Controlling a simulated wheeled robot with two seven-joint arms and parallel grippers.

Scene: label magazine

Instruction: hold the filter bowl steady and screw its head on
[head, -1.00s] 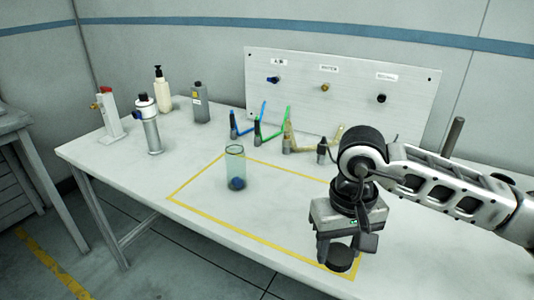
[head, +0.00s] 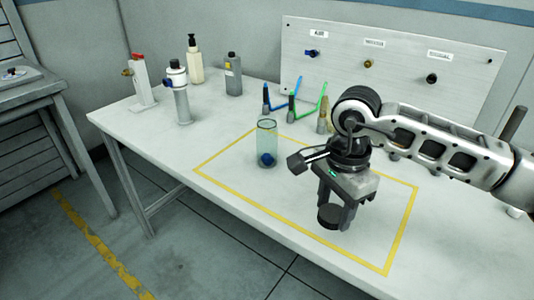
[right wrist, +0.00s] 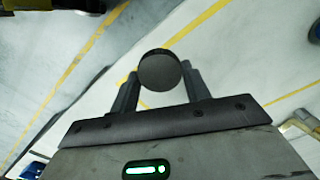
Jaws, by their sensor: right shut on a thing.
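The filter bowl (head: 267,133) is a clear greenish cylinder with a blue piece inside. It stands upright and open at the top near the far left of the yellow taped rectangle, with no gripper on it. My right gripper (head: 336,207) points down, to the right of and nearer than the bowl. It is shut on a dark round cap, the head (head: 330,217). In the right wrist view the head (right wrist: 160,70) sits between the two fingertips. The head is apart from the bowl. My left gripper is not in view.
Behind the bowl stand nozzles with blue and green hoses (head: 322,100) and a panel (head: 400,60) with three fittings. At the back left are a red-topped fixture (head: 141,82), a silver cylinder (head: 183,105), a pump bottle (head: 195,66) and a grey bottle (head: 233,75).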

